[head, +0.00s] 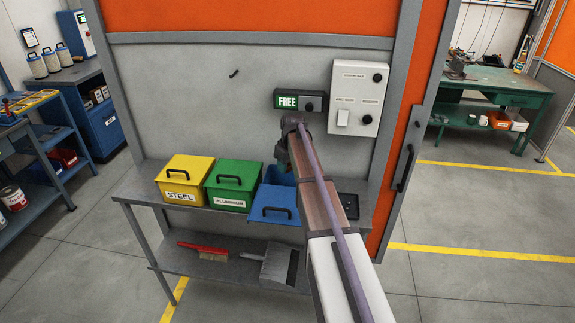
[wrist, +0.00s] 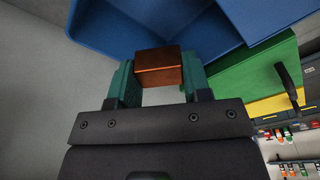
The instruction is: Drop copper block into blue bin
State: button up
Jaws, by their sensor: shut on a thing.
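A copper block (wrist: 158,68) is held between the two green fingers of my gripper (wrist: 158,78) in the wrist view. The blue bin (wrist: 160,40) fills the upper part of that view, behind the block. In the head view, the blue bin (head: 275,214) stands on the bench, right of the green bin. It looks open, with its handled lid lowered at the front. My gripper (head: 284,163) is above or at the bin's back part, partly hidden by my arm. The block cannot be made out in the head view.
A closed green aluminum bin (head: 233,183) and a closed yellow steel bin (head: 184,178) stand left of the blue bin. A grey wall with a control box (head: 358,97) and a display reading FREE (head: 288,101) is behind. A red brush (head: 203,251) and dustpan (head: 275,262) lie on the lower shelf.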

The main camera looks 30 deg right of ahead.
jog(key=shift+f, duration=0.45)
jog(key=shift+r, duration=0.1)
jog(key=o, duration=1.2)
notch_tip(320, 180, up, 8)
jog(key=p, duration=0.8)
jog(key=shift+r, duration=0.1)
